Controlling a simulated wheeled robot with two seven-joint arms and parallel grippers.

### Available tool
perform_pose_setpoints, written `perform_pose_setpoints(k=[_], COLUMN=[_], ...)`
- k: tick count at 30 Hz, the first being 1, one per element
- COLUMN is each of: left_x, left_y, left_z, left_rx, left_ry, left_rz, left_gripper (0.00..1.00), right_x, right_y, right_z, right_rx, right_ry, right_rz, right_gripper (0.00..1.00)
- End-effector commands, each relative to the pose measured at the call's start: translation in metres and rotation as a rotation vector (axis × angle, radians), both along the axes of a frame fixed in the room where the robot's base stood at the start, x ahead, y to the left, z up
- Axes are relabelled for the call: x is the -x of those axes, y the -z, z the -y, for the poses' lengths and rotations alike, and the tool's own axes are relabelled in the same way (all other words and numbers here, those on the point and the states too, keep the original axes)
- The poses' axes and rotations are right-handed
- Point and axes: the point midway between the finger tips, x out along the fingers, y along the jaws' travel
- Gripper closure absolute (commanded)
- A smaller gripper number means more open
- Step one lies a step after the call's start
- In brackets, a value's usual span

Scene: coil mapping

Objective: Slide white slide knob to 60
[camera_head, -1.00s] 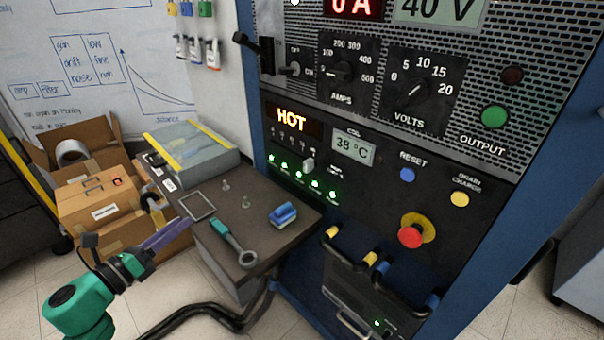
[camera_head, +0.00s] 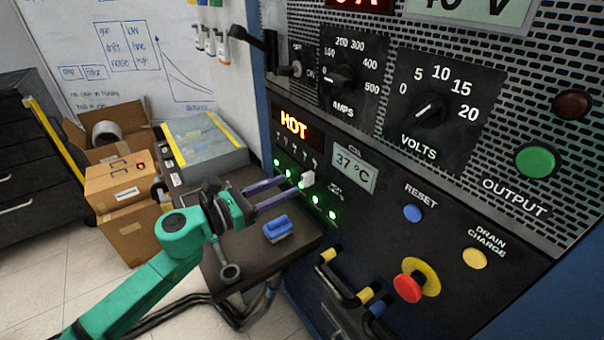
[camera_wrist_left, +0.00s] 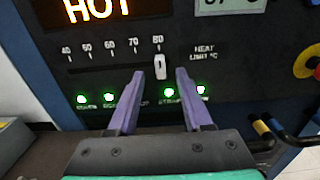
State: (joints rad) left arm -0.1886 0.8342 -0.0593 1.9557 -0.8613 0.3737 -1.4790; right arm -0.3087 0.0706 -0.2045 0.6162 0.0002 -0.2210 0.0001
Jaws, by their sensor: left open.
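The white slide knob (camera_wrist_left: 160,67) stands upright at the 80 mark, at the right end of the heat limit scale. The scale marks (camera_wrist_left: 111,46) run 40 to 80, and 60 is to the left of the knob. In the head view the knob (camera_head: 307,179) sits just right of my left gripper's fingertips. My left gripper (camera_head: 290,189) is open and empty. In the left wrist view its purple fingers (camera_wrist_left: 160,76) point at the panel, one to each side of the knob; contact is not visible. My right gripper is not in view.
Green lights (camera_wrist_left: 169,92) line the panel below the slider. A red stop button (camera_head: 408,287) and a yellow-and-black handle (camera_head: 347,280) are lower right. A blue block (camera_head: 278,229) and a wrench (camera_head: 230,271) lie on the small table under my left arm.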

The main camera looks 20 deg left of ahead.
Motion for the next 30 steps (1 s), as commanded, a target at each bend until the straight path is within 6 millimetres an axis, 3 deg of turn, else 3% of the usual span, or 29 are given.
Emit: perform_pose_setpoints(k=[7,17,21,30], left_x=[-0.035,-0.041,-0.041,-0.041], left_y=[-0.003,0.001,0.001,0.001], left_z=[0.028,0.034,0.034,0.034], left_rx=[0.004,0.002,0.002,0.002], left_ry=[-0.002,-0.001,0.000,0.000], left_rz=[0.000,-0.001,-0.001,-0.002], left_gripper=[0.50,0.50,1.00,1.00], right_x=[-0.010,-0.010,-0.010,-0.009], right_y=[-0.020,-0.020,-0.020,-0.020], right_z=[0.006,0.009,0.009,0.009], right_rx=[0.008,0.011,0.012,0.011], right_ry=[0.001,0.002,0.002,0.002], right_rz=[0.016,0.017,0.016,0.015], right_gripper=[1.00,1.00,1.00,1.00])
